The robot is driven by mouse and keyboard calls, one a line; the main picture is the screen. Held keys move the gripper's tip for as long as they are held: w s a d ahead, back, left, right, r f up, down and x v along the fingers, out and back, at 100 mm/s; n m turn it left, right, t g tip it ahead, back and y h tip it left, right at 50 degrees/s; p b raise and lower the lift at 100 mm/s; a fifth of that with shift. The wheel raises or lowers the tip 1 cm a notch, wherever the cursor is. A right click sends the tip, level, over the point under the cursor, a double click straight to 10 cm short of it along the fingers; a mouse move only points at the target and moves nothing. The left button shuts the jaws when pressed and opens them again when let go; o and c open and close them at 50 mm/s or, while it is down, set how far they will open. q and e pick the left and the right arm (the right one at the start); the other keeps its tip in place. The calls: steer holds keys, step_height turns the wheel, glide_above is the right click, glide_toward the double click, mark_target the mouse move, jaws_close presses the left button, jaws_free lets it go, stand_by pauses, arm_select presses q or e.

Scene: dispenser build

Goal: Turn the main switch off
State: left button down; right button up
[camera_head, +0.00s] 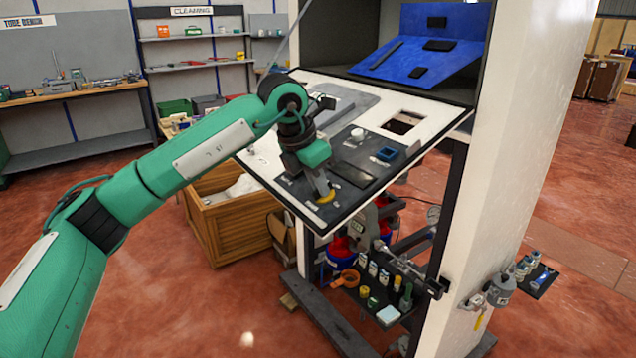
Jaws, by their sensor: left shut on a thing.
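The main switch shows as a curved yellow piece (326,197) near the front edge of the tilted control panel (262,168) of the dispenser. My left gripper (323,188) reaches down to it from above and is shut on it. The fingers hide most of the switch, so which way its knob points cannot be told. My right gripper is not in view.
A white knob (357,134) and a blue square part (387,154) sit on the panel to the right of my left gripper. A shelf of small parts (370,291) hangs below the panel. A wooden crate (233,226) stands on the floor behind my arm.

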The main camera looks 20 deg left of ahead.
arm_select(q)
steer(key=shift+r, duration=0.15)
steer(key=c, duration=1.5)
jaws_free()
